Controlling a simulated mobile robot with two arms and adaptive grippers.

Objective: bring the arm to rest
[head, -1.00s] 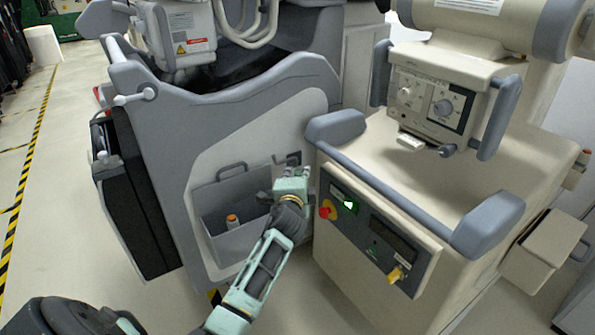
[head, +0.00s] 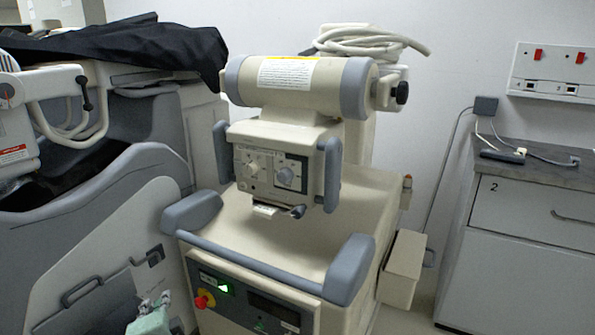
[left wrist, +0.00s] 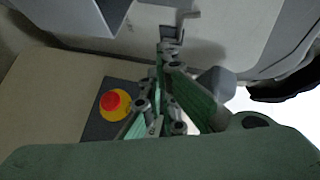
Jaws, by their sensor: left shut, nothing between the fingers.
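My left gripper (head: 156,300) is at the lower left of the head view, cut off by the bottom edge. It is beside the front left corner of the beige machine's control panel. In the left wrist view its green and grey fingers (left wrist: 169,38) are shut together with nothing between them. They point toward a pale panel; I cannot tell whether they touch it. Most of my left arm is out of the head view, and my right gripper is in neither view.
The beige machine (head: 290,210) stands close by; its red knob (head: 203,301) shows near the gripper, also in the left wrist view (left wrist: 113,101). A grey cart (head: 90,205) under a black cover (head: 120,42) is left. A cabinet (head: 520,265) stands right.

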